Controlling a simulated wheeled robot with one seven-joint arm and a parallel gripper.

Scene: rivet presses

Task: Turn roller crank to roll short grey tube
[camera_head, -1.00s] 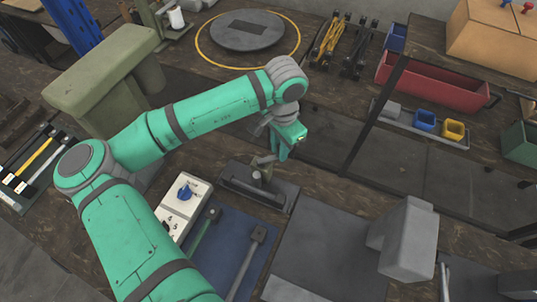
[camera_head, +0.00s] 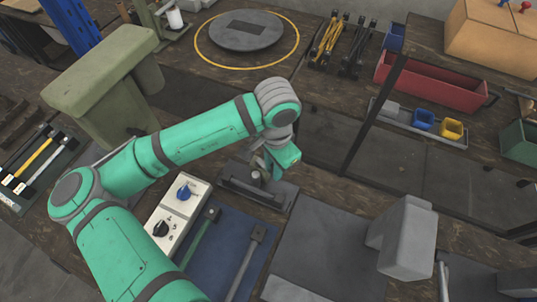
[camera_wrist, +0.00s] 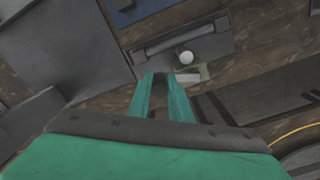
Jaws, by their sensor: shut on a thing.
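The roller device (camera_head: 262,197) is a dark grey block with a long slot, on the bench in the middle of the head view. It also shows in the wrist view (camera_wrist: 210,45), with a pale round knob (camera_wrist: 185,57) and a short pale grey bar (camera_wrist: 188,77) at its edge. I cannot tell whether this bar is the short grey tube. My green gripper (camera_head: 268,178) reaches down at the device's back edge. Its fingertips (camera_wrist: 160,77) are close together beside the knob, shut on the roller crank, which they mostly hide.
A white control box (camera_head: 172,222) with blue and black knobs stands left of the device. A blue mat (camera_head: 222,258) with long-handled tools lies in front. A grey plate (camera_head: 325,245) and a grey block (camera_head: 400,240) are to the right. A thin dark post (camera_head: 372,120) rises behind.

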